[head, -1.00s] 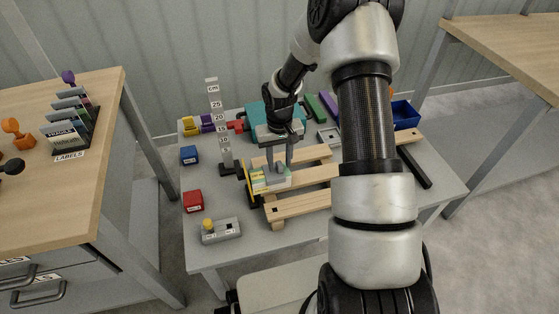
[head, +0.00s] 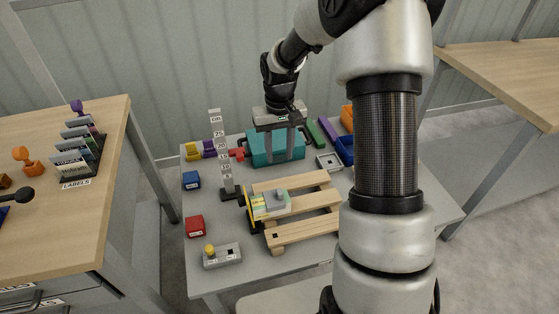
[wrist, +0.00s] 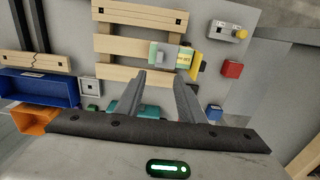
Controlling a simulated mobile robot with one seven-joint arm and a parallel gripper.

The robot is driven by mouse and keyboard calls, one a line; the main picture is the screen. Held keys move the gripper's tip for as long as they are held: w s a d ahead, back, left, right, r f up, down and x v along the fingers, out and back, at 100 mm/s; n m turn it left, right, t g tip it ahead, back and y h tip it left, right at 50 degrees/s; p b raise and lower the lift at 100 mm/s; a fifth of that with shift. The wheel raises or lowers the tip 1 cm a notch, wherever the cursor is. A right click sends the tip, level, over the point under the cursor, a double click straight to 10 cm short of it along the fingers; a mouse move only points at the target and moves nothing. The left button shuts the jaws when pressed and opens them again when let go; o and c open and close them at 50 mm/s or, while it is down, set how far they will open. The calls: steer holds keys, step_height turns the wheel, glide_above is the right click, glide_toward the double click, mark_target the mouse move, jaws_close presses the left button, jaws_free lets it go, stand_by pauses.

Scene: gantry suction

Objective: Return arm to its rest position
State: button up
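My gripper (head: 281,155) hangs in the air toward the back of the grey table in the head view, in front of the teal box (head: 262,148). Its two fingers are apart with nothing between them, as the wrist view (wrist: 159,80) also shows. The wooden pallet (head: 310,200) lies on the table nearer to me. A small grey block with a green-and-yellow part (head: 270,204) sits on its left end; it also shows in the wrist view (wrist: 168,56), beyond the fingertips. My arm hides the table's right side.
A height gauge (head: 226,160) stands left of the pallet. Blue (head: 191,180) and red (head: 195,226) blocks and a grey button box (head: 222,256) line the left side. A blue bin (wrist: 40,88) is at the back right. Wooden desks stand left (head: 60,235) and right (head: 500,80).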

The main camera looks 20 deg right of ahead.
steer(key=shift+r, duration=0.5)
steer(key=shift+r, duration=0.1)
steer(key=s+a+r+t+h, duration=0.1)
steer(key=s+r, duration=0.3)
steer(key=r, duration=0.3)
steer(key=s+r+t, duration=0.1)
steer(key=s+r, duration=0.4)
steer(key=r, duration=0.2)
steer(key=s+a+r+t+y, duration=0.15)
steer(key=s+r+t, duration=0.4)
steer(key=s, duration=1.05)
step_height(320, 180, up, 21)
steer(key=g+p, duration=0.2)
steer(key=p, duration=1.7)
steer(key=shift+a+f, duration=0.15)
steer(key=shift+a, duration=0.25)
steer(key=shift+h, duration=0.25)
